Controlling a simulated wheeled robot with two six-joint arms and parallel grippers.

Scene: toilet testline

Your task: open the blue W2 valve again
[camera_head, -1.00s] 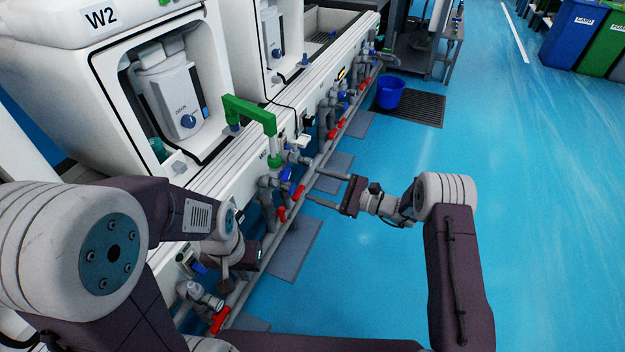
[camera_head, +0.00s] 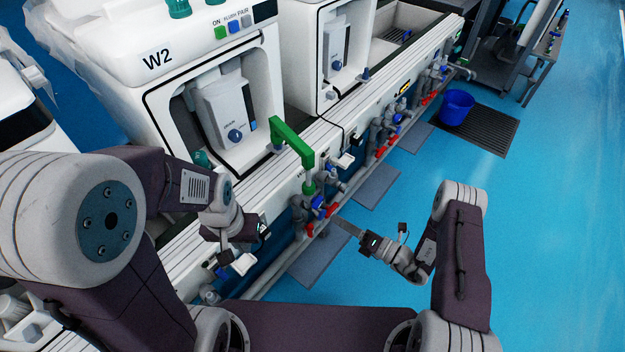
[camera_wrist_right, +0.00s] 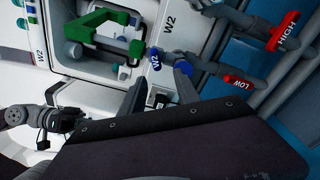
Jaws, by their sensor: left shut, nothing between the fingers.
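The blue W2 valve (camera_head: 318,202) sits on the pipework below the green pipe, on the front of the W2 unit (camera_head: 158,60). In the right wrist view its blue parts (camera_wrist_right: 155,61) show near the fingertips, one bearing the W2 lettering. My right gripper (camera_head: 347,226) is to the right of the valve and apart from it in the head view. In its wrist view its two fingers (camera_wrist_right: 157,92) are spread with no object gripped. My left gripper (camera_head: 263,229) is shut and empty, left of the valve in front of the unit.
Red levers (camera_head: 331,210) sit close to the blue valve; the wrist view shows them marked LOW (camera_wrist_right: 239,82) and HIGH (camera_wrist_right: 284,31). The green pipe (camera_head: 295,142) stands above. A blue bucket (camera_head: 456,106) is farther back. The blue floor on the right is clear.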

